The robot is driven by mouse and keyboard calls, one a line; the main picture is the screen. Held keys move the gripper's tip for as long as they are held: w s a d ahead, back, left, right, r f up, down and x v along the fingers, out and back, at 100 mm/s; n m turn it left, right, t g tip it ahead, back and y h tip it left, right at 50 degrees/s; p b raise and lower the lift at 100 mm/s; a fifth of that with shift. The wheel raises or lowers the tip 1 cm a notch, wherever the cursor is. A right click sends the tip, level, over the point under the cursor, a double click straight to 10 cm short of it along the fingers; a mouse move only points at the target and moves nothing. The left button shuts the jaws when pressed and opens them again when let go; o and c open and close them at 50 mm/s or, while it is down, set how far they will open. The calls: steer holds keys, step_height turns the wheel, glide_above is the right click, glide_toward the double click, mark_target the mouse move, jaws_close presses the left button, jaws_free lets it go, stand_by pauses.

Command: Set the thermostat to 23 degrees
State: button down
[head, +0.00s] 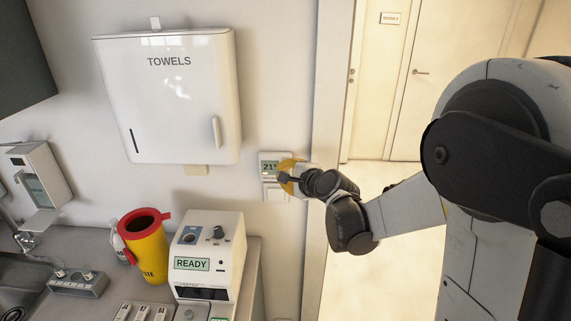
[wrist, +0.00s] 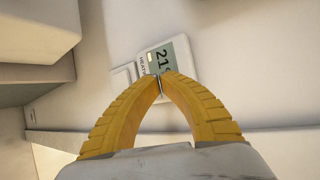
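The thermostat (head: 268,158) is a small white unit on the wall, right of the towel dispenser. My gripper (head: 284,178) is at the thermostat's right side in the head view. In the wrist view its yellow fingers (wrist: 160,80) meet at the tips, with no object seen between them. The tips overlap the thermostat's lower edge there and hide part of it. I cannot tell whether they touch it.
A white switch plate (head: 274,193) is just below the thermostat. The towel dispenser (head: 170,95) hangs to its left. A device marked READY (head: 207,250) and a yellow waste bin (head: 146,252) stand on the counter below. A doorway with its frame (head: 328,120) is on the right.

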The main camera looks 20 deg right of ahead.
steer(key=shift+w, duration=0.15)
stand_by(0.3)
steer(key=shift+w+d, duration=0.1)
steer(key=shift+w, duration=0.2)
steer(key=shift+w+d, duration=0.1)
steer(key=shift+w, duration=0.15)
stand_by(0.5)
steer(key=shift+s, duration=0.15)
steer(key=shift+s+a+b, duration=0.2)
steer(key=shift+s+b, duration=0.1)
steer(key=shift+s, duration=0.25)
steer(key=s, duration=0.1)
steer(key=s+a, duration=0.1)
steer(key=s, duration=0.2)
steer(key=shift+s+a, duration=0.3)
steer(key=shift+s, duration=0.1)
stand_by(0.6)
